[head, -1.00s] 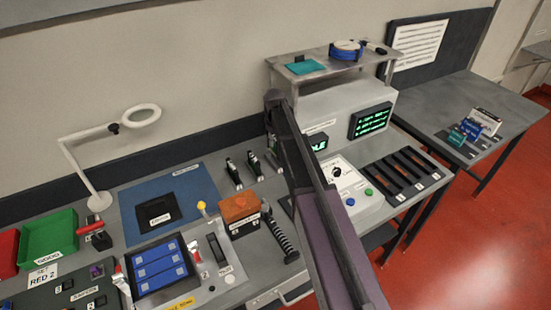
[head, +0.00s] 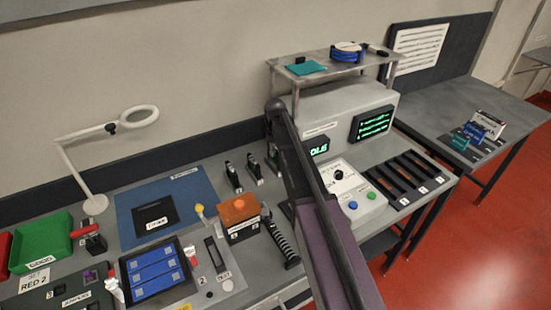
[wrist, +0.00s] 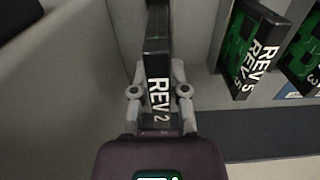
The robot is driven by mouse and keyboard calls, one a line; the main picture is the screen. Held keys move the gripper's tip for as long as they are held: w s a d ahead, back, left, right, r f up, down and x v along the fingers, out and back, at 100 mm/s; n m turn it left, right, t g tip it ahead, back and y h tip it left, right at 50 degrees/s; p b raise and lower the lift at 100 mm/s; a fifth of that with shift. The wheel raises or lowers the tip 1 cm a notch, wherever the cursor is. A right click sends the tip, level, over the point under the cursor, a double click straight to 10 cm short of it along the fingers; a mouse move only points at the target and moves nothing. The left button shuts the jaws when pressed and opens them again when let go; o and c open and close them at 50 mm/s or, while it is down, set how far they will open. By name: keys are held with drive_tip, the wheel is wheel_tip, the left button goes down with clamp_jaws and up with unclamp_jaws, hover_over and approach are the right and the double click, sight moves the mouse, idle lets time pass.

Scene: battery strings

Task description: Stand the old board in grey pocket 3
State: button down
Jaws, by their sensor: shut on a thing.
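In the wrist view my gripper (wrist: 158,95) is shut on a dark board (wrist: 157,50) whose edge reads "REV 2". The board runs up the middle of the picture, one finger on each side of it. Its far end is cut off by the top edge, so I cannot tell whether it touches anything. At the right, a green board (wrist: 240,45) with a dark edge reading "REV 5" stands in a grey holder, with another green board (wrist: 300,60) beside it. No pocket number is clearly readable. In the head view my arm hides the gripper and held board.
A grey wall (wrist: 70,90) lies close on the left in the wrist view. In the head view, slim boards (head: 232,175) stand at the bench's back, behind an orange-topped box (head: 239,208). A grey console (head: 340,125) and a dark slotted rack (head: 408,178) are to the right.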

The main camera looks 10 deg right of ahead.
sight(275, 163)
drive_tip(key=shift+f+b, duration=1.1)
drive_tip(key=shift+f, duration=0.3)
drive_tip(key=shift+f, duration=0.1)
drive_tip(key=c, duration=0.6)
unclamp_jaws()
drive_tip(key=shift+c, duration=0.2)
drive_tip(key=shift+r, duration=0.2)
wheel_tip(275, 163, up, 12)
drive_tip(key=p, duration=1.2)
drive_tip(key=shift+s, duration=0.1)
drive_tip(key=s+m, duration=0.3)
drive_tip(key=s, duration=2.5)
drive_tip(key=shift+s+m, duration=0.3)
drive_tip(key=shift+s, duration=0.05)
drive_tip(key=shift+d, duration=0.1)
